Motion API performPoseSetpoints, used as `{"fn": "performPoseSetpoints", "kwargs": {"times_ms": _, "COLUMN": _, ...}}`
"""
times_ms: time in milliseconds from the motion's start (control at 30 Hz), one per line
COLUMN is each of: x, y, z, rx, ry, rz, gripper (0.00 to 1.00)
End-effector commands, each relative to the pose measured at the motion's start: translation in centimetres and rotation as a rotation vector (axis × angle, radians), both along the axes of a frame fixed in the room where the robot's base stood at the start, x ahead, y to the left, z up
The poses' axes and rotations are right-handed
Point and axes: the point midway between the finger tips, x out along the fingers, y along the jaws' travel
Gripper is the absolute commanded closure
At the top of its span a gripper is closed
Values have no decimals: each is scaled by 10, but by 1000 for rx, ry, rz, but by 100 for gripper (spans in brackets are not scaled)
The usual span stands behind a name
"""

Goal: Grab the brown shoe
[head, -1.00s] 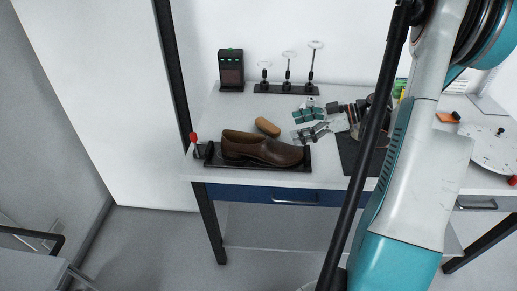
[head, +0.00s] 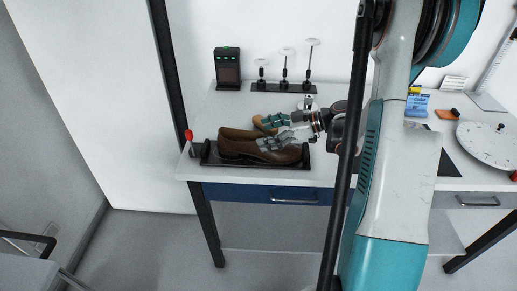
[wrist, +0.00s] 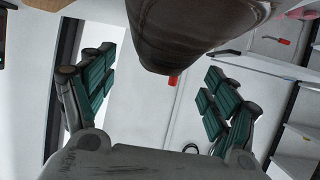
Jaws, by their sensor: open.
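The brown shoe (head: 236,145) lies on a black tray (head: 211,158) at the left front of the table, its toe pointing right. My gripper (head: 268,134) is at the toe end of the shoe, reaching in from the right. Its fingers are spread, one behind the shoe and one over its front part, which is partly hidden. In the wrist view the shoe (wrist: 190,30) shows at the top, between the teal-padded fingers of my gripper (wrist: 160,95). A gap shows between the shoe and each finger.
A red-topped post (head: 189,136) stands at the tray's left end. A tan brush (head: 257,122) is partly hidden behind my gripper. A black device (head: 228,68) and a stand with several posts (head: 283,87) are at the back. A white dial (head: 490,145) is at right.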

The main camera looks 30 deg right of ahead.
Motion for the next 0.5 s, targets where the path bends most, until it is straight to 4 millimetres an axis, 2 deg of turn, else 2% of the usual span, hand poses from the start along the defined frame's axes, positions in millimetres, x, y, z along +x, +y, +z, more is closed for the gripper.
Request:
{"fn": "performPoseSetpoints", "kwargs": {"times_ms": 33, "x": 4, "y": 7, "z": -7, "rx": 0, "ry": -1, "rz": 4, "gripper": 20}}
{"fn": "performPoseSetpoints", "kwargs": {"times_ms": 200, "x": 15, "y": 21, "z": -13, "rx": 0, "ry": 0, "rz": 2, "gripper": 20}}
{"fn": "performPoseSetpoints", "kwargs": {"times_ms": 400, "x": 16, "y": 21, "z": -12, "rx": 0, "ry": 0, "rz": 0, "gripper": 20}}
{"fn": "performPoseSetpoints", "kwargs": {"times_ms": 433, "x": 16, "y": 21, "z": -12, "rx": 0, "ry": 0, "rz": 1, "gripper": 22}}
{"fn": "performPoseSetpoints", "kwargs": {"times_ms": 500, "x": 16, "y": 21, "z": -12, "rx": 0, "ry": 0, "rz": 0, "gripper": 38}}
